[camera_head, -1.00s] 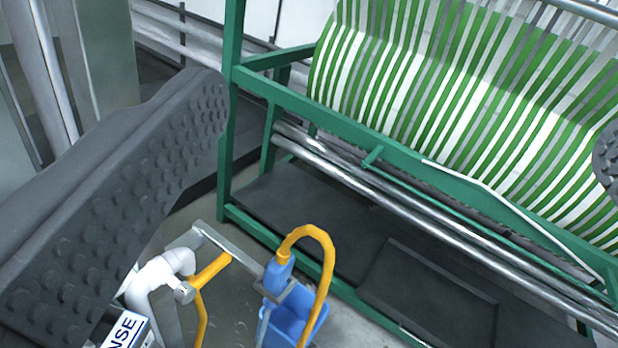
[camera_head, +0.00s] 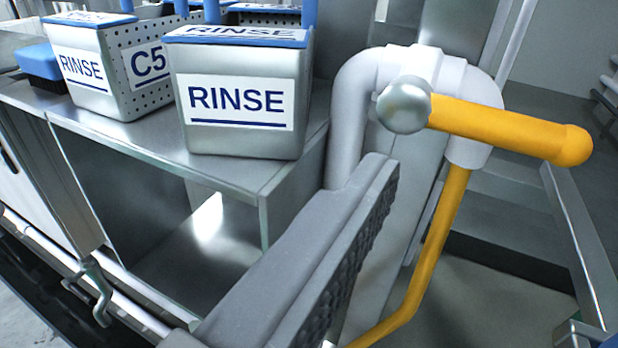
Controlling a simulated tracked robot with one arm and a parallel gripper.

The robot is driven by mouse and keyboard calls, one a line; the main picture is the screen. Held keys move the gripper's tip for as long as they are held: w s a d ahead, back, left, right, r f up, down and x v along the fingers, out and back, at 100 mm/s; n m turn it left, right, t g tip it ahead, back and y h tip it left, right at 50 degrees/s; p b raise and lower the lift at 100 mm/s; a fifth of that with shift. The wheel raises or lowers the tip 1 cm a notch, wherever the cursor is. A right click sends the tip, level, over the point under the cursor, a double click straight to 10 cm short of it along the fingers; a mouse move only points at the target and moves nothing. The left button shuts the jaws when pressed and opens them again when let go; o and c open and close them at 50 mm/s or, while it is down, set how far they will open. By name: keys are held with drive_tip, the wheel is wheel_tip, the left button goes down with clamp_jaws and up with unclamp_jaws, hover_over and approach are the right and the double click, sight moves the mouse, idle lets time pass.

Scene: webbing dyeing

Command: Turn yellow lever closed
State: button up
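The yellow lever (camera_head: 515,130) is at the upper right, sticking out to the right and tilting slightly down from a round silver hub (camera_head: 404,105). The hub sits in front of a white curved pipe (camera_head: 365,85). One dark grey finger of my gripper (camera_head: 305,265) shows at the lower middle, with its ridged inner face bare and turned right. The other finger is out of frame. The gripper is open, with nothing against the visible pad. The visible fingertip is below and left of the hub, apart from the lever in the picture.
A metal bin marked RINSE (camera_head: 240,105) stands on a steel shelf (camera_head: 215,172) to the left, with another RINSE bin (camera_head: 105,75) behind it. A yellow pipe (camera_head: 430,250) runs down below the lever. Floor shows at the lower right.

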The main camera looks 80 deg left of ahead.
sight(496, 133)
drive_tip(key=shift+g+y, duration=0.4)
drive_tip(key=shift+y, duration=0.1)
drive_tip(key=x, duration=0.4)
drive_tip(key=f+b+x, duration=0.1)
drive_tip(key=x, duration=0.4)
drive_tip(key=s+x, duration=0.1)
drive_tip(key=x, duration=0.3)
drive_tip(key=shift+w+a+f+b, duration=0.25)
drive_tip(key=shift+a+f+b, duration=0.15)
drive_tip(key=shift+a, duration=0.15)
